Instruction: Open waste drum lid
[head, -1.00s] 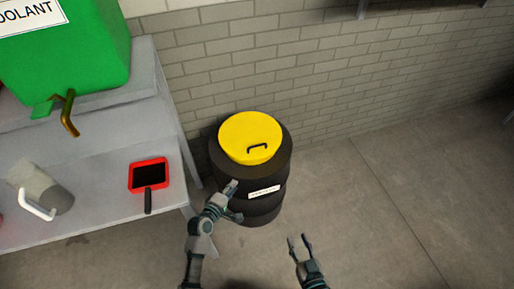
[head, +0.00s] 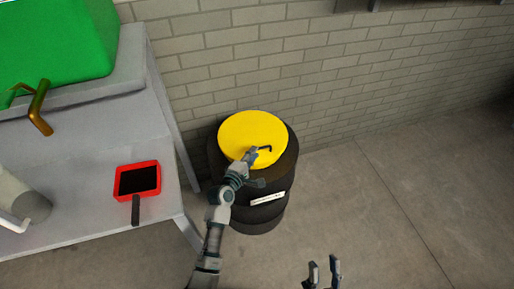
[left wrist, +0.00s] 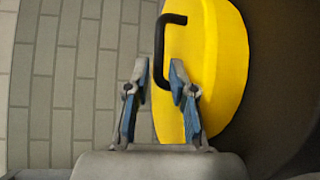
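The black waste drum (head: 268,215) stands on the floor against the brick wall. Its yellow lid (head: 240,130) lies flat on top and is closed. The lid has a black bar handle (head: 265,149), which also shows in the left wrist view (left wrist: 160,50). My left gripper (head: 252,154) is over the lid at the handle. In the left wrist view its fingers (left wrist: 158,72) are apart, with the lower part of the handle between or just beyond the tips. Contact cannot be told. My right gripper (head: 324,268) is open and empty, low in front of the drum.
A grey table (head: 90,200) stands left of the drum. On it are a red pan with a dark handle (head: 138,180), a grey jug (head: 22,200) and a green coolant container (head: 60,45) with a brass spout. The floor (head: 400,210) at the right is clear.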

